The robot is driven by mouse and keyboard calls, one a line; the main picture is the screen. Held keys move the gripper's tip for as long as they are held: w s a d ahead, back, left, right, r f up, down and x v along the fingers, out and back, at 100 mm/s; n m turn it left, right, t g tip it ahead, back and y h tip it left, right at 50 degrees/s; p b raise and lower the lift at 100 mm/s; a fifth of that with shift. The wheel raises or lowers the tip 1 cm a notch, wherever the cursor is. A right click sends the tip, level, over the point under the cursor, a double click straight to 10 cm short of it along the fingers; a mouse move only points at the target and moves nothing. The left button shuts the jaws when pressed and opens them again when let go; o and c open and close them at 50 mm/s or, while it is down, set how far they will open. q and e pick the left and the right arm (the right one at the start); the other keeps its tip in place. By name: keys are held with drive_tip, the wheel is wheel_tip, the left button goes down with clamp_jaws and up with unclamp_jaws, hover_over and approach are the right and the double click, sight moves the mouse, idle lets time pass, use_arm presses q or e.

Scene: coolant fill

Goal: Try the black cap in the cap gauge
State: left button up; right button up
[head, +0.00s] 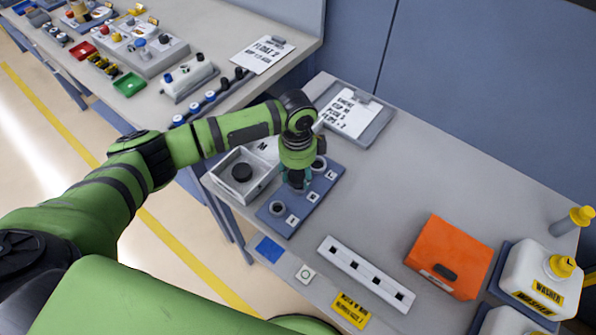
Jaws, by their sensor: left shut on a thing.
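The cap gauge (294,222) is a blue plate on the bench with a row of round grey seats and small white letter labels. My left gripper (296,184) points down over the middle of the gauge, with its teal fingers shut. The thing between them, which I take to be the black cap, is almost wholly hidden by the fingers and wrist. I cannot tell whether it touches a seat. A dark round piece (242,172) lies in the grey open tray (225,183) left of the gauge. My right gripper is out of view.
A clipboard (351,115) lies behind the gauge. In front are a white slotted strip (366,275), a blue square (269,249) and a yellow label (350,311). An orange box (449,257) and white washer jugs (540,280) stand at the right. The bench between clipboard and box is clear.

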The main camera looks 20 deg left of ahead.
sight(297, 174)
use_arm(q)
drive_tip(key=shift+f+b, duration=0.65)
drive_tip(key=shift+f, duration=0.6)
drive_tip(key=o, duration=1)
wheel_tip(297, 174, up, 12)
drive_tip(key=shift+a, duration=0.1)
idle(0.4)
